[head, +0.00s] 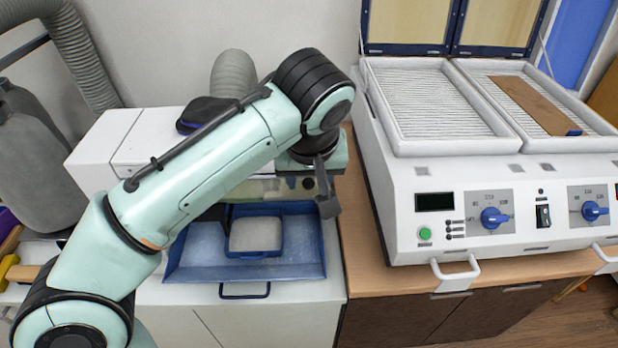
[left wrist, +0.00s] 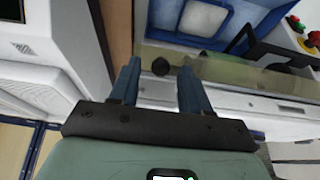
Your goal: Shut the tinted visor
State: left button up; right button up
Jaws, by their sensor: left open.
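The tinted visor (head: 268,187) is a see-through yellow-green panel on the front of the white machine. In the head view it shows as a narrow band above the blue tray, partly behind my left arm, and the tray below is uncovered. In the left wrist view the visor (left wrist: 235,72) spans the right half, with a round black knob (left wrist: 160,67) at its near end. My left gripper (head: 328,203) is at the visor's right end. In the left wrist view my left gripper (left wrist: 158,62) has its fingers apart, with the knob between them; contact cannot be told. My right gripper is out of view.
The blue tray (head: 300,262) holds a smaller blue-rimmed pad. A white heating unit (head: 400,190) with open lids, blue dials and a brown strip stands close on the right. A grey hose and container stand at the left. Wooden counter shows between the machines.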

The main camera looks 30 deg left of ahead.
aim_at(308, 190)
pick_arm(q)
grip_shut()
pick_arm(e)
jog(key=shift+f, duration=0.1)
